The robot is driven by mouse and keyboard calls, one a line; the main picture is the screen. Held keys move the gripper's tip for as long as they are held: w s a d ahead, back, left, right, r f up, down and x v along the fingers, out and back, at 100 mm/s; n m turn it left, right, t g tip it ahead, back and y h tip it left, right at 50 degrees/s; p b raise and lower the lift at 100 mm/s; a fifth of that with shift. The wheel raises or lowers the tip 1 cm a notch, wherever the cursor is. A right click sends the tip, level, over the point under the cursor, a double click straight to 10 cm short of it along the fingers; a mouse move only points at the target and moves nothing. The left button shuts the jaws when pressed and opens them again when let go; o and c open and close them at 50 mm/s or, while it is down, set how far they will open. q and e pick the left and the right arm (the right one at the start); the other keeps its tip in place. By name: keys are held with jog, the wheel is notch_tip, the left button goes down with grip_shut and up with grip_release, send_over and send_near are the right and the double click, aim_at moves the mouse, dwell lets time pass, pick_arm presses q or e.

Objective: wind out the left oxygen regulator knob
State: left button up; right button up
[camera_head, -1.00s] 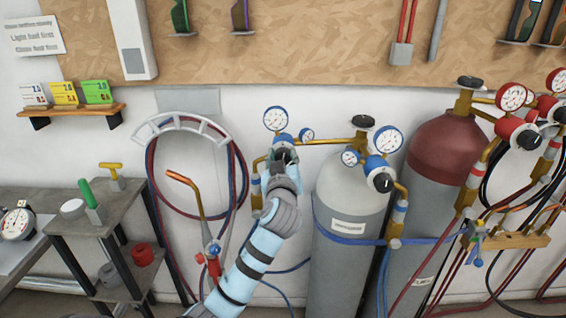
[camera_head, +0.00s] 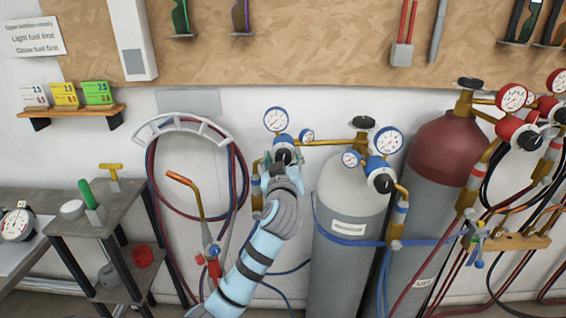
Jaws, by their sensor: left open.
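The left oxygen regulator has a blue body with a large white-faced gauge (camera_head: 276,119) and a smaller one (camera_head: 307,136). Its black knob (camera_head: 283,155) faces me at the front of the body. My left gripper (camera_head: 281,165) is open just below and in front of this knob and partly covers the regulator's lower part. I cannot tell whether the fingers touch the knob. A second blue regulator with a black knob (camera_head: 383,183) sits to the right, on the grey cylinder (camera_head: 345,200). My right gripper is not in view.
A maroon-topped cylinder (camera_head: 440,145) with red regulators stands at the right. A hose reel (camera_head: 178,123) and a torch (camera_head: 186,183) are left of my arm. A dark stand (camera_head: 110,215) holds small items at the far left.

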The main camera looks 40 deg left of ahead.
pick_arm(q)
jog(key=v, duration=1.2)
jog(key=shift+w+a, duration=0.1)
